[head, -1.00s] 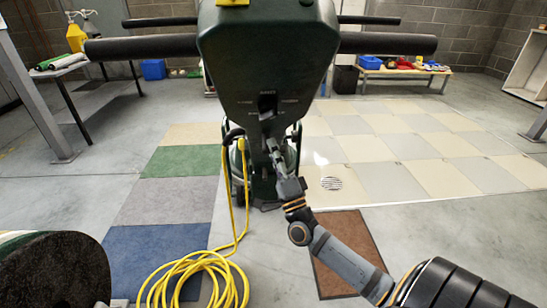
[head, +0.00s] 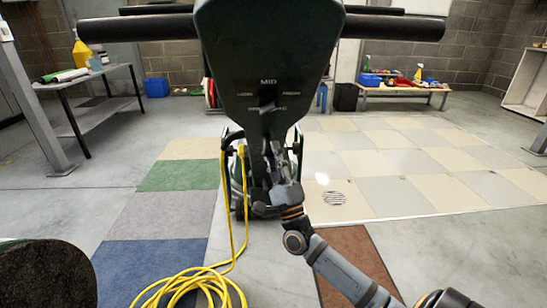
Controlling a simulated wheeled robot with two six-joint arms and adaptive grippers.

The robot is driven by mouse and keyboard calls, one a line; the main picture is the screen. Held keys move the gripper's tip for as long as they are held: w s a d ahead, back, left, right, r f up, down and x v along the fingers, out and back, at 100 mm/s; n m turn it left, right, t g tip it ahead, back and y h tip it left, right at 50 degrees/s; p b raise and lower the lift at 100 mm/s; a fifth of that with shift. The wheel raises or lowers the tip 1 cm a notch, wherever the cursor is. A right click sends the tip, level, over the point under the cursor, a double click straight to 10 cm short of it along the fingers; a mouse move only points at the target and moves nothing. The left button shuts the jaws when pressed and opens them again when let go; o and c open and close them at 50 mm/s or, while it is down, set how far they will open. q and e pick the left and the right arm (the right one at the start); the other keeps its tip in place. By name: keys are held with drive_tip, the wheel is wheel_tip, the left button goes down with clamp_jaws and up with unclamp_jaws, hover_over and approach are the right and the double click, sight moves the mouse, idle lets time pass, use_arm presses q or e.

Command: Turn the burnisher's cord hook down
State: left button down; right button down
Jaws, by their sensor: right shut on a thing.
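The burnisher (head: 258,75) stands upright in the middle of the head view, dark green, with a labelled panel facing me. A yellow cord (head: 229,200) hangs from a black piece at its left side and lies coiled on the floor. My right gripper (head: 271,158) reaches up to the front of the burnisher's column, just below the panel. It is shut on a small dark part there, apparently the cord hook, mostly hidden by the fingers. How the hook is turned cannot be made out. My left gripper is out of view.
The burnisher's thick handle bars (head: 390,28) stick out left and right near the top. A metal table (head: 100,90) stands at the left and a low bench (head: 400,90) at the back right. A brown mat (head: 345,245) lies on the floor below my right arm.

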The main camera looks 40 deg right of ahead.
idle(0.3)
drive_tip(key=c, duration=1.2)
unclamp_jaws()
drive_tip(key=shift+s+f, duration=0.1)
drive_tip(key=shift+f, duration=0.05)
drive_tip(key=v, duration=1.1)
drive_tip(key=shift+s+a+f, duration=0.1)
drive_tip(key=shift+s+f, duration=0.15)
drive_tip(key=shift+f, duration=0.05)
